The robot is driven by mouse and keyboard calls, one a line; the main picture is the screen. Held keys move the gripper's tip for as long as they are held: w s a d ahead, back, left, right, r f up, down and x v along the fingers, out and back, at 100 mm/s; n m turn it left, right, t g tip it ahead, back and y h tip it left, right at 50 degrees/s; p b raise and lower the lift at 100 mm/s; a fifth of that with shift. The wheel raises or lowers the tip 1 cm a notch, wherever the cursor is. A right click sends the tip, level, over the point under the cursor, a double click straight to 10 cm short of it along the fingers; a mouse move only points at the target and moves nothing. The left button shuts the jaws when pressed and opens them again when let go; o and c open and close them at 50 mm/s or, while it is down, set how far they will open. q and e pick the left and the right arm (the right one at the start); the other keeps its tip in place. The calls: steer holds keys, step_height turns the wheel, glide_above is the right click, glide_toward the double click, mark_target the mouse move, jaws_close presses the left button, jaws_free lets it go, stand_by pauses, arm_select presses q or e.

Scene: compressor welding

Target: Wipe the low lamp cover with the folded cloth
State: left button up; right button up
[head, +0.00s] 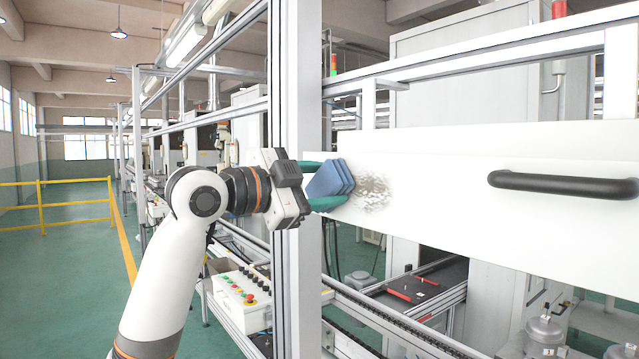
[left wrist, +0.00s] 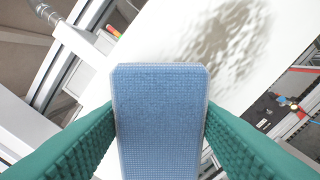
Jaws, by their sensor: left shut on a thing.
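My left gripper (head: 324,186) comes in from the left, its green fingers shut on a folded blue cloth (head: 335,178). In the left wrist view the cloth (left wrist: 160,120) stands between the two green fingers (left wrist: 160,135). A white panel (head: 450,205), which seems to be the lamp cover, has a grey-brown smudge (head: 372,193) just right of the cloth. The smudge also shows in the left wrist view (left wrist: 220,42), beyond the cloth's far end. I cannot tell whether the cloth touches the panel. My right gripper is not in view.
A black handle (head: 563,185) sticks out from the panel at the right. A grey upright post (head: 298,90) stands right behind my left gripper. A control box with buttons (head: 243,298) and a conveyor rail (head: 400,325) lie below.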

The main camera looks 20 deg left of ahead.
mark_target(336, 187)
arm_select(q)
steer(key=shift+s+d, duration=1.25)
steer(key=shift+d, duration=0.25)
steer(key=shift+s+d, duration=0.75)
steer(key=shift+d, duration=0.25)
steer(key=shift+s+d, duration=0.8)
steer(key=shift+d, duration=0.25)
steer(key=shift+s+d, duration=0.75)
steer(key=shift+d, duration=0.25)
steer(key=shift+r+p, duration=0.1)
steer(key=shift+p, duration=0.25)
steer(key=shift+w+a+p, duration=0.3)
steer(key=shift+w+a, duration=0.35)
steer(key=shift+a, duration=0.15)
steer(key=shift+w+a+p, duration=0.25)
steer(key=shift+w+a, duration=0.35)
steer(key=shift+a, duration=0.2)
steer(key=shift+w+a+p, duration=0.4)
steer(key=shift+w+a, duration=0.2)
steer(key=shift+a, duration=0.2)
steer(key=shift+w+a, duration=0.6)
steer(key=shift+a, duration=0.15)
steer(key=shift+w+a+p, duration=0.45)
steer(key=shift+a+p, duration=0.1)
steer(key=shift+p, duration=0.1)
steer(key=shift+w+a+p, duration=0.35)
steer(key=shift+w+a, duration=0.35)
steer(key=shift+a, duration=0.2)
